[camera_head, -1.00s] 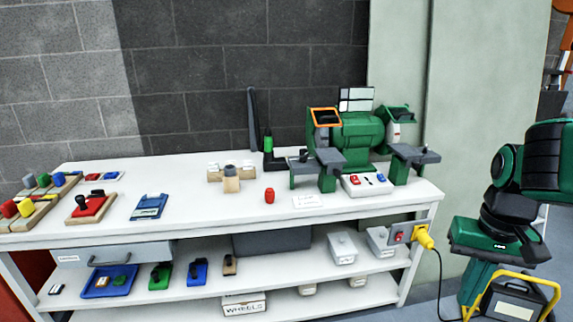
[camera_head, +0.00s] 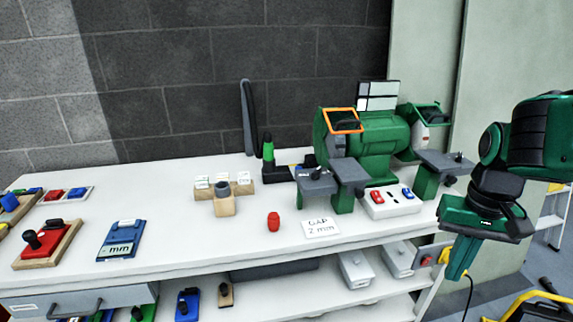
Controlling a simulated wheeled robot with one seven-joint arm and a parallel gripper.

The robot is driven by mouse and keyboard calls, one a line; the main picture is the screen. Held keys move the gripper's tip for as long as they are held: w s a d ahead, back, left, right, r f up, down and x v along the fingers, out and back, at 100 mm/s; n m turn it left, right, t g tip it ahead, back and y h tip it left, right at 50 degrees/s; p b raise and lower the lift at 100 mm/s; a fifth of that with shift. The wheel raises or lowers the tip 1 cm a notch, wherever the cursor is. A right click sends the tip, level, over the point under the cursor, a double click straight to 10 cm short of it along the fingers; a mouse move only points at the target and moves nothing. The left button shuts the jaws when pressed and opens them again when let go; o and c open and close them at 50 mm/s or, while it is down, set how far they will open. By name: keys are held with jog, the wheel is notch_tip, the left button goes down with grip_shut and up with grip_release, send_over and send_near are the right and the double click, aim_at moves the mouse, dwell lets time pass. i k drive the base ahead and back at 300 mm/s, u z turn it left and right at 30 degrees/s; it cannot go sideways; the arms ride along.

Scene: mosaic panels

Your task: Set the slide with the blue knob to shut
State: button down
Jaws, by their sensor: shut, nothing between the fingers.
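A blue knob (camera_head: 9,201) shows at the far left edge of the head view, on a wooden-based slide board (camera_head: 16,213) that the picture edge cuts off. How far its slide is open or shut cannot be told. My gripper (camera_head: 457,276) hangs at the right, pointing down, with its green fingers shut and empty. It is in front of the bench's right end, far from the blue knob and touching nothing.
The white bench (camera_head: 180,256) carries a red board with a black knob (camera_head: 46,242), a blue mm gauge (camera_head: 122,240), a red plug (camera_head: 273,221), a gap card (camera_head: 321,228) and a green grinder (camera_head: 378,140). A switch box (camera_head: 390,202) stands before the grinder.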

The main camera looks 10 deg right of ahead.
aim_at(292, 168)
jog(key=i, duration=0.9)
jog(key=z, duration=0.05)
